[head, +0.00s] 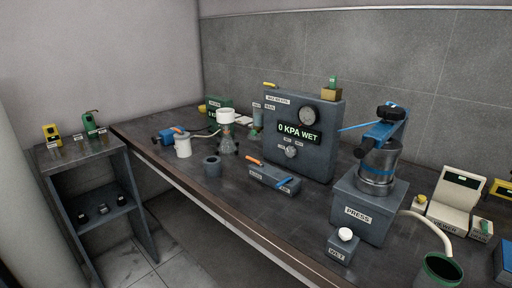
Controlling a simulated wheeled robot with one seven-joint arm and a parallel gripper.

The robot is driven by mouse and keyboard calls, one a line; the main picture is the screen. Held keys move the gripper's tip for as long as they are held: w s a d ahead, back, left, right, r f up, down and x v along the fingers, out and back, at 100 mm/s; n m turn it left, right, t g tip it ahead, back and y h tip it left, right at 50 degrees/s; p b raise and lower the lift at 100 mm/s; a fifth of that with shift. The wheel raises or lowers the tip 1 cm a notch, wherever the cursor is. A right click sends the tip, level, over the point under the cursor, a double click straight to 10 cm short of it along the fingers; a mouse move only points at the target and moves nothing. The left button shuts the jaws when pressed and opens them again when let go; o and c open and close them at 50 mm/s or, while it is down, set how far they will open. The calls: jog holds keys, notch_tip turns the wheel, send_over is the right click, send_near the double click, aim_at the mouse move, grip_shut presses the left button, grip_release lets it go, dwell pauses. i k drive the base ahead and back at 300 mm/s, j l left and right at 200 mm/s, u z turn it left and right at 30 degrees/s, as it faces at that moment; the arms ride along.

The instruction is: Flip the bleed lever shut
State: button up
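I cannot read which lever is the bleed lever. A low grey box (272,178) in front of the gauge panel bears an orange lever (254,161) at its left end and a blue lever (284,182) at its right end. Both levers look tilted or lying low, and their small labels are too small to read. A yellow-orange lever (270,84) sits at the top left of the grey gauge panel (330,165), whose display reads 0 KPA WET. My gripper does not show in the head view.
The grey PRESS unit (362,213), with a metal cylinder and blue top bar, stands right of the panel. A WET box (342,246) with a white knob stands near the front edge.

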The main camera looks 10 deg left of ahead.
aim_at(260, 164)
jog(key=i+j+u, duration=0.15)
jog(key=i+j, duration=0.2)
jog(key=i, duration=0.15)
jog(key=i+j+u, duration=0.1)
jog(key=i+j, duration=0.25)
jog(key=i, duration=0.15)
